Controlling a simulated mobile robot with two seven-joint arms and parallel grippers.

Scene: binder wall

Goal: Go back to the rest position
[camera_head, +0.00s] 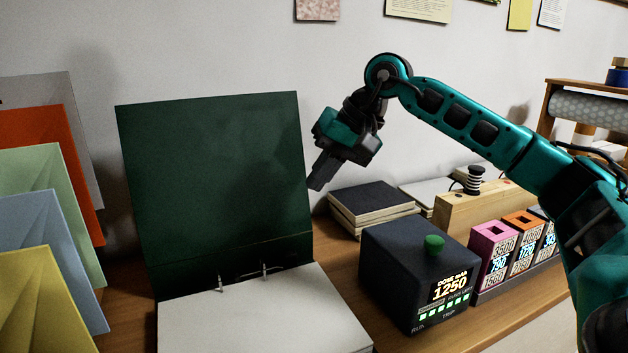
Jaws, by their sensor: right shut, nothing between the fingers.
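My right gripper (321,178) is raised in front of the wall, just right of the green binder's upright cover. Its fingers point down and to the left. They are closed together with nothing between them. My right arm comes in from the right edge and arches over the desk. The green binder (210,180) stands open, with its cover upright and white pages (265,320) lying flat under two metal rings. My left gripper is not in view.
A dark box (405,265) with a green knob and a lit display stands right of the binder. Dark books (373,202), a wooden block (480,208) and coloured labelled blocks (492,250) stand behind and beside it. Several coloured folders (45,230) fan out at left. The wall is close behind.

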